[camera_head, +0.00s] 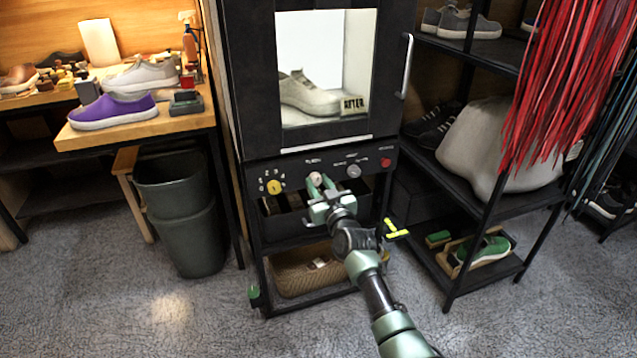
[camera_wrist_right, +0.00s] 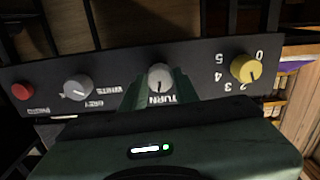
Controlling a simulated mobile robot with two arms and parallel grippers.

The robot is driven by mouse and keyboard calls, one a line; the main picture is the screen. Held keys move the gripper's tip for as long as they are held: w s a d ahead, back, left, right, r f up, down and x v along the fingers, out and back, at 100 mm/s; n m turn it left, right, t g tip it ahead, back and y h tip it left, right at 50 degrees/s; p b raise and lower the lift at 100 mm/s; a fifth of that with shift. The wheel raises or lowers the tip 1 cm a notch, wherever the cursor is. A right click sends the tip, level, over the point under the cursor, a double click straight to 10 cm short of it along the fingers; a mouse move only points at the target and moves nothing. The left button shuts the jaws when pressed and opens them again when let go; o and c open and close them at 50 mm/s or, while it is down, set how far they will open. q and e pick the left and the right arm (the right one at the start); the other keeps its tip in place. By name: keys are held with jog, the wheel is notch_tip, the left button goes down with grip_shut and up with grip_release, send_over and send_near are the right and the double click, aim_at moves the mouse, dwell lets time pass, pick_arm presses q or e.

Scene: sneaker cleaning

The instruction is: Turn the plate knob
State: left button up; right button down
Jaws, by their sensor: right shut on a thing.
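The plate knob, a pale round knob (camera_head: 315,177) labelled TURN, sits in the middle of the black control panel (camera_head: 290,164) under the cabinet window. It also shows in the right wrist view (camera_wrist_right: 160,77), where the panel appears upside down. My right gripper (camera_head: 321,185) is at the panel with its fingers on either side of this knob, shut on it. In the right wrist view the fingers (camera_wrist_right: 160,90) partly hide the knob's sides. A light line marks the knob's face. My left gripper is not in view.
A yellow numbered knob (camera_head: 274,186), a grey knob (camera_head: 353,171) and a red button (camera_head: 386,162) share the panel. Behind the cabinet window stands a light sneaker (camera_head: 308,95) with an AFTER card (camera_head: 353,105). Shelves stand right, a dark bin (camera_head: 180,190) left.

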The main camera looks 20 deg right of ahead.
jog(key=shift+m, duration=0.9)
jog(key=shift+m+p, duration=0.4)
jog(key=shift+m, duration=0.4)
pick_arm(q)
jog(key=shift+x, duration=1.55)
pick_arm(e)
jog(key=shift+m, duration=1.7)
jog(key=c, duration=1.1)
grip_release()
jog(key=shift+o, duration=0.2)
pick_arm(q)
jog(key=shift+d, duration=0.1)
